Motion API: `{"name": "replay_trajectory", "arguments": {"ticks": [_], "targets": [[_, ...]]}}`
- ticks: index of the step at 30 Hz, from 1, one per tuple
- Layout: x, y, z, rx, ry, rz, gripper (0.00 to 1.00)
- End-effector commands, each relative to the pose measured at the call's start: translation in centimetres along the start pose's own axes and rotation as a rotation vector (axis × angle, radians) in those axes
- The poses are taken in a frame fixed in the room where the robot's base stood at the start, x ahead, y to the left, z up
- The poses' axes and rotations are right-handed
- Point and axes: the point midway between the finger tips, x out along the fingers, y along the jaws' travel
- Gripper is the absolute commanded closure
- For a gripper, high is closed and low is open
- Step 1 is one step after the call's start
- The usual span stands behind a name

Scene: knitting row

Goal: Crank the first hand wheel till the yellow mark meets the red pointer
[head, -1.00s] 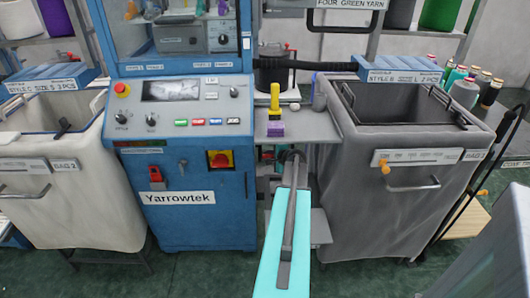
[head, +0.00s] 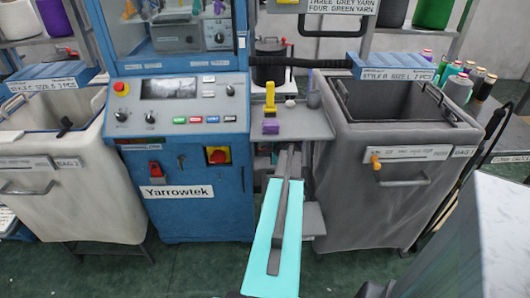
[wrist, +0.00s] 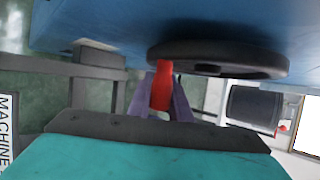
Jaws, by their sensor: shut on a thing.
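In the wrist view a dark hand wheel (wrist: 218,58) shows nearly edge-on against a blue machine face. A red handle (wrist: 161,88) stands out at its left side. My gripper (wrist: 164,98) has its two purplish fingers on either side of this handle, shut on it. Neither the yellow mark nor the red pointer can be made out. In the head view my turquoise arm reaches toward the machine's right side. The wheel and my gripper cannot be made out there.
The blue machine (head: 193,216) stands at centre-left. A white bag bin (head: 80,190) is on the left and a grey bag bin (head: 370,210) on the right. A small shelf (head: 300,125) holds a yellow and purple object. Green floor is open in front.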

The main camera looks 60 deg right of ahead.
Motion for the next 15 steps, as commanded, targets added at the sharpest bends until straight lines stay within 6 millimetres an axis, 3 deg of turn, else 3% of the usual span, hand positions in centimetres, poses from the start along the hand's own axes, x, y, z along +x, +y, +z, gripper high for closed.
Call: {"name": "replay_trajectory", "arguments": {"ticks": [2,3,6,15], "targets": [[0.07,-0.21,0.33,0.002,-0.008,-0.002,1.00],[0.06,-0.20,0.29,0.002,-0.007,-0.002,0.77],[0.01,-0.14,0.13,0.003,-0.005,-0.001,0.64],[-0.10,-0.02,-0.13,0.002,-0.001,-0.001,0.64]]}}
